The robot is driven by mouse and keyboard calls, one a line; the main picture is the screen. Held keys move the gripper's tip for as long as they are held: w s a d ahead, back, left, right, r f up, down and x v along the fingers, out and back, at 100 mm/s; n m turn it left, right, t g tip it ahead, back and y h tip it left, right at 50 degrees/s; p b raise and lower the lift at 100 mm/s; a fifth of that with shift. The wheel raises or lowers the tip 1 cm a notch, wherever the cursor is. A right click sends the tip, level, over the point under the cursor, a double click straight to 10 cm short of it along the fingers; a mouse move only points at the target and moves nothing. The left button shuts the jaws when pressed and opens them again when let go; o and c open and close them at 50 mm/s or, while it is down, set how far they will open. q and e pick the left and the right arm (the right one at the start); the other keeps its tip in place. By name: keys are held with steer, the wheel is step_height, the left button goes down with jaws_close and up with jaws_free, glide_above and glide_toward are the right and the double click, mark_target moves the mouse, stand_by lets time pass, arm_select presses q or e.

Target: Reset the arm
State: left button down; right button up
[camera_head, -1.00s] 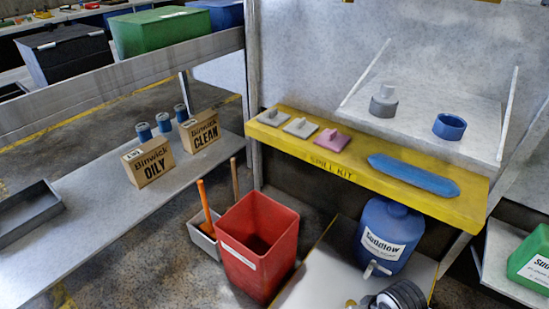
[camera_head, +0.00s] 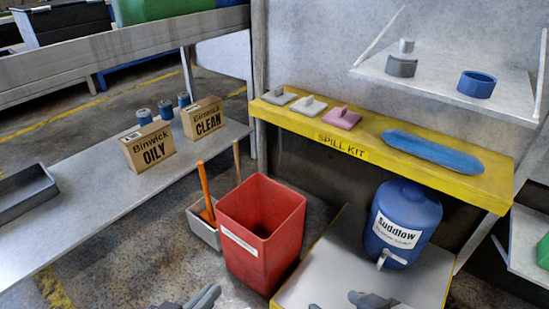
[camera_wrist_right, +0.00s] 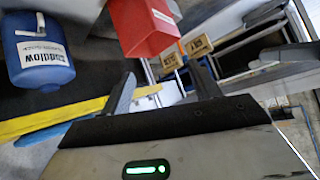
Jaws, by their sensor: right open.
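My left gripper (camera_head: 190,299) shows only as grey fingertips at the bottom edge of the head view, in front of the red bin (camera_head: 262,228). Its gap is too cut off to judge. My right gripper shows at the bottom edge of the head view (camera_head: 352,301), low in front of the grey platform. In the right wrist view its two dark fingers (camera_wrist_right: 162,80) stand apart with nothing held between them. The red bin (camera_wrist_right: 145,30) and the blue Suddlow container (camera_wrist_right: 40,50) lie beyond the fingers there.
The blue Suddlow container (camera_head: 402,225) stands on a platform (camera_head: 350,270) under the yellow spill kit shelf (camera_head: 480,185). That shelf holds several pads and a blue roll (camera_head: 433,150). Binwick OILY (camera_head: 148,147) and CLEAN (camera_head: 203,118) boxes stand on the left bench (camera_head: 95,205).

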arm_select(q)
step_height(320, 180, down, 5)
steer(key=d+h+b, duration=0.2)
steer(key=b, duration=0.6)
arm_select(e)
steer(key=w+a+f+t+y, duration=0.2)
steer(key=a+f+t+y, duration=0.1)
steer(key=a+t, duration=0.15)
arm_select(q)
steer(key=s+a+r+g+y+p, duration=0.1)
steer(key=r+p, duration=0.5)
steer(key=p, duration=0.8)
steer(key=s+a+r+g+y+p, duration=0.1)
steer(key=a+r+y+p, duration=0.2)
steer(key=p, duration=1.1)
step_height(320, 180, up, 3)
steer(key=shift+a+r+y, duration=0.1)
steer(key=shift+a+y, duration=0.3)
steer(key=shift+a, duration=0.65)
arm_select(e)
steer(key=s+d+r+g+h, duration=0.1)
steer(key=d+r+h, duration=0.1)
steer(key=r, duration=0.4)
steer(key=s+d+r+g+h, duration=0.1)
steer(key=d+r+g+h, duration=0.1)
steer(key=d+r, duration=0.2)
steer(key=shift+s+d+r, duration=0.2)
steer(key=shift+s+r, duration=0.05)
steer(key=shift+r, duration=0.65)
